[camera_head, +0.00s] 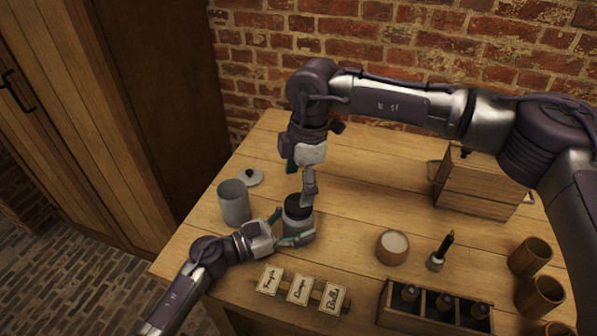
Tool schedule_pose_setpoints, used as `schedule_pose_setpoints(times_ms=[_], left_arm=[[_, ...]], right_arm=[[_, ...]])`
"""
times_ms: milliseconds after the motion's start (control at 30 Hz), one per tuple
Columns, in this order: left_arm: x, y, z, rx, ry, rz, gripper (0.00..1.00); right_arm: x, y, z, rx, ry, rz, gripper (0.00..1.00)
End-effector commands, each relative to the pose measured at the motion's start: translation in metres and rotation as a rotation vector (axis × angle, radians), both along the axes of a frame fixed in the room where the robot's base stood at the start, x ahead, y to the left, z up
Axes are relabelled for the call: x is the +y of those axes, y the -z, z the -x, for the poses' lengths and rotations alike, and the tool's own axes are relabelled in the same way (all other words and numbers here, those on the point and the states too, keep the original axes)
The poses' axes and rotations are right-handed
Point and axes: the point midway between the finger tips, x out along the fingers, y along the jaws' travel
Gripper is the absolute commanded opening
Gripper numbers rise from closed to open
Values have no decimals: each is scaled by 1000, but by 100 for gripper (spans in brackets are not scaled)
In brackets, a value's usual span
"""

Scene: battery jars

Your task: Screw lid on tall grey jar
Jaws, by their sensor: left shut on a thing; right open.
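A tall grey jar (234,203) stands open and upright at the left of the table. A pale round lid (250,177) with a dark knob lies on the table just behind it. My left gripper (297,238) is shut around the lower part of a second grey jar (299,227) with a dark top, which stands on the table. I cannot tell whether that dark top is a lid or an opening. My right gripper (301,178) is open, pointing down above the second jar, with one finger close to its top. Its fingers partly hide that jar's top.
Label cards (298,289) lie near the front edge. A dark divided crate (400,318) holds several bottles. The back middle is clear.

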Motion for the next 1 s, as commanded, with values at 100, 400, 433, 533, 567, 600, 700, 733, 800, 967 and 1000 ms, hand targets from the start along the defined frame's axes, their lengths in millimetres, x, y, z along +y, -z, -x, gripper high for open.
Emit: schedule_pose_setpoints(times_ms=[100, 400, 433, 533, 567, 600, 700, 733, 800, 967, 1000], left_arm=[[0, 1, 0, 1, 0, 0, 0], [0, 1, 0, 1, 0, 0, 0], [0, 1, 0, 1, 0, 0, 0], [0, 1, 0, 1, 0, 0, 0], [0, 1, 0, 1, 0, 0, 0], [0, 1, 0, 1, 0, 0, 0], [0, 0, 0, 1, 0, 0, 0], [0, 0, 0, 1, 0, 0, 0], [0, 0, 0, 1, 0, 0, 0], [0, 0, 0, 1, 0, 0, 0], [0, 0, 0, 1, 0, 0, 0]], right_arm=[[1, -2, 0, -33, -299, 11, 83], [2, -6, -1, -107, -1072, 37, 83], [2, -7, 0, -113, -1150, 39, 83], [2, -8, 0, -133, -1408, 46, 83], [2, -8, 0, -139, -1485, 48, 83], [2, -9, 0, -148, -1589, 50, 83], [2, -11, 0, -166, -1847, 54, 83], [2, -11, 0, -171, -1924, 55, 83], [2, -12, -1, -184, -2105, 56, 83], [2, -15, 0, -207, -2518, 53, 83], [2, -15, -1, -213, -2621, 51, 83]])
